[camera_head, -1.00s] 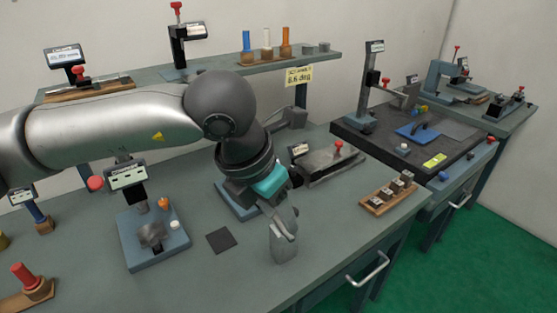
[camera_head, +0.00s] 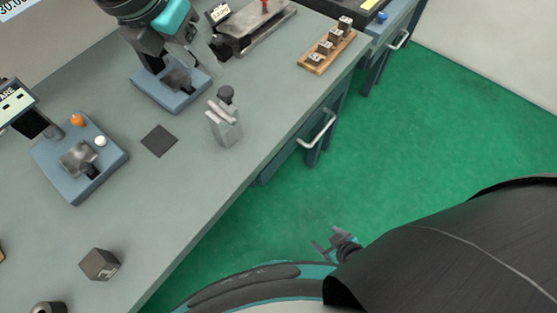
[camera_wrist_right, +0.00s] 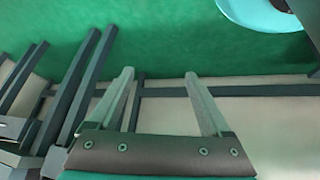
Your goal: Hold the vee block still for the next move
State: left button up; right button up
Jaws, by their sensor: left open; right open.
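A grey upright block with a notched, slanted top, which looks like the vee block (camera_head: 226,126), stands on the grey bench (camera_head: 185,195) near its front edge in the head view. A dark round knob (camera_head: 225,94) shows at its back; I cannot tell whether it is attached. My left gripper (camera_head: 207,50) is open above the bench, behind and left of the block, apart from it. My right gripper (camera_head: 335,245) is low over the green floor, away from the bench. In the right wrist view its two fingers (camera_wrist_right: 160,85) are spread with nothing between them.
A dark square pad (camera_head: 159,141) lies left of the block. Blue fixture bases (camera_head: 60,160) stand behind and left. A loose dark cube (camera_head: 99,264) sits at the lower left. A wooden rack (camera_head: 318,62) holds small blocks. A drawer handle (camera_head: 318,133) sticks out from the bench front.

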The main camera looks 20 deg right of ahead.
jog(key=shift+o, duration=0.9)
jog(key=w+a+r+t+y, duration=0.1)
jog(key=w+r+t, duration=0.1)
jog(key=w+r, duration=0.3)
jog(key=shift+a+r+n, duration=0.25)
jog(key=shift+r+n, duration=0.05)
jog(key=shift+r, duration=0.05)
jog(key=n+t+y, duration=0.2)
jog(key=t+y, duration=0.5)
send_near(231, 127)
jog(key=x, duration=1.2)
jog(key=shift+c, duration=0.2)
grip_shut()
jog(key=c, duration=0.7)
grip_release()
grip_shut()
